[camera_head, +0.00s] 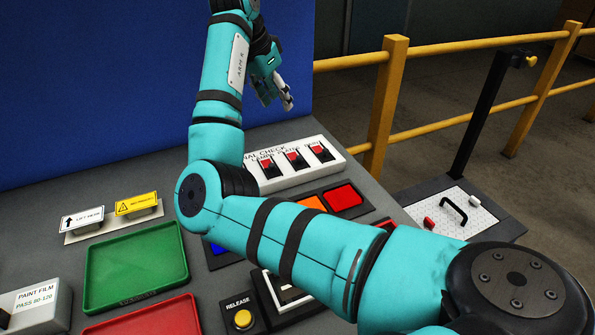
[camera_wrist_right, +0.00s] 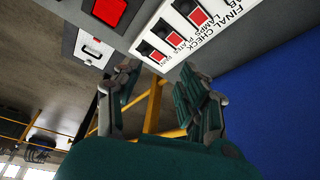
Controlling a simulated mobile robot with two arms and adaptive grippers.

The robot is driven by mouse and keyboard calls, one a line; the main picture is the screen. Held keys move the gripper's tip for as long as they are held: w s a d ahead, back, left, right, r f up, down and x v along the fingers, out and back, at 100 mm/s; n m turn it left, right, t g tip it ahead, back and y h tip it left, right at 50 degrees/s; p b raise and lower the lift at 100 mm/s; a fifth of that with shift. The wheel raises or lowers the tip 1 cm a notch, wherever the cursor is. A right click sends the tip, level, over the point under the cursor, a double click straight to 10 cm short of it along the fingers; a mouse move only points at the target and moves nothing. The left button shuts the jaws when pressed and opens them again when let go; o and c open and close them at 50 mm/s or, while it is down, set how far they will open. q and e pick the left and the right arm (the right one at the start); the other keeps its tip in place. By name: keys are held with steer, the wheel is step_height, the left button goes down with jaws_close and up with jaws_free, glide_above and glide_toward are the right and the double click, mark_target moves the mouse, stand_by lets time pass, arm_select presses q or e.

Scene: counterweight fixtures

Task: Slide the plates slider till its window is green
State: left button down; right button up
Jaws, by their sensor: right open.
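The plates slider (camera_head: 293,157) is the middle one of three on the white final check panel (camera_head: 334,158), and its window is red. In the right wrist view the plates slider (camera_wrist_right: 177,39) also shows red, beyond the fingers. My right gripper (camera_head: 285,98) is in the air above and behind the panel in the head view. In its wrist view the right gripper (camera_wrist_right: 160,80) has its fingers apart with nothing between them. My left gripper is not in view.
The lamps slider (camera_head: 268,166) and a third slider (camera_head: 321,150) flank it, both with red windows. In front lie a red pad (camera_head: 342,197), a green tray (camera_head: 135,268) and a red tray (camera_head: 150,319). A blue board (camera_head: 100,85) stands behind. Yellow rails (camera_head: 388,100) stand right.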

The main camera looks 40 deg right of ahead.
mark_target(299, 157)
steer(key=x, duration=2)
steer(key=shift+a+f, duration=0.2)
steer(key=shift+a, duration=0.2)
steer(key=shift+c, duration=0.2)
jaws_close()
